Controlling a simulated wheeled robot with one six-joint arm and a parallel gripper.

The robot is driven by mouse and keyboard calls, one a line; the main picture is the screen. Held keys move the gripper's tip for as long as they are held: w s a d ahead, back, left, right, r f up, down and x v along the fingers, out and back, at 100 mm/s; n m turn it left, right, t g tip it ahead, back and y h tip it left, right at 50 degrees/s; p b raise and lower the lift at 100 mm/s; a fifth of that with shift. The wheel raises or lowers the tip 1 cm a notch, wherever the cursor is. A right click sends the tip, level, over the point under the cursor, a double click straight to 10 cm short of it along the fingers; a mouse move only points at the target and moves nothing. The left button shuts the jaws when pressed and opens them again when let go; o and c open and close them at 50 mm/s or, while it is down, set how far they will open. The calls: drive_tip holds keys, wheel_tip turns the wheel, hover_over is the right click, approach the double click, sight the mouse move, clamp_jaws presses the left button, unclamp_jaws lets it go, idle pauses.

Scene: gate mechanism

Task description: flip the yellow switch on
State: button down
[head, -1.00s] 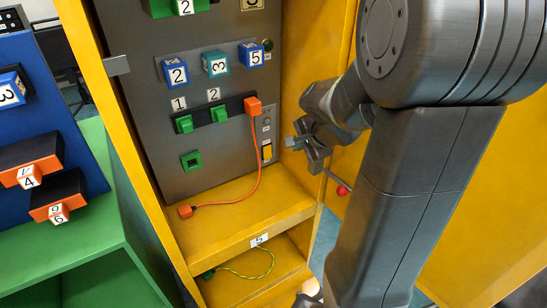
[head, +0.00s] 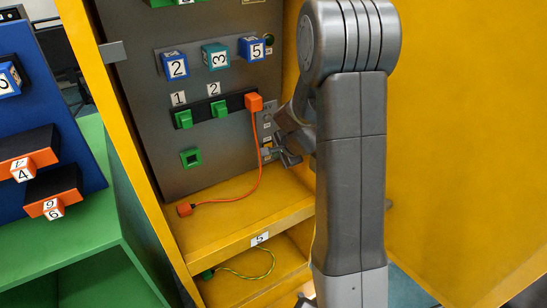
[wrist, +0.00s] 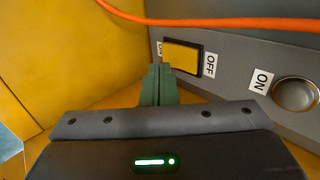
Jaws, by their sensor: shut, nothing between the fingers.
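The yellow switch (wrist: 182,56) sits in a black frame on a grey panel in the wrist view. An OFF label (wrist: 209,65) is by its right end, and a partly hidden label (wrist: 160,48) is by its left end. My gripper (wrist: 159,70) is shut and empty, its fingertips just in front of the switch's left end. I cannot tell whether they touch it. In the head view my gripper (head: 270,153) is at the panel's right edge and covers most of the switch.
An orange cable (head: 261,165) runs from an orange plug (head: 253,103) down to the shelf and crosses above the switch in the wrist view. A round metal button (wrist: 295,94) with an ON label is to the right. A yellow cabinet wall (head: 430,130) stands close on the right.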

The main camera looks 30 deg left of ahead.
drive_tip(key=shift+x, duration=1.65)
drive_tip(key=shift+b, duration=0.3)
drive_tip(key=b, duration=0.3)
drive_tip(key=shift+w+a+f+y, duration=0.15)
drive_tip(key=shift+f+y, duration=0.15)
drive_tip(key=shift+f, duration=0.1)
drive_tip(key=shift+r+p, duration=0.35)
drive_tip(key=shift+p, duration=0.05)
drive_tip(key=shift+r, duration=0.1)
drive_tip(key=shift+r+p, duration=0.65)
drive_tip(key=shift+r, duration=0.1)
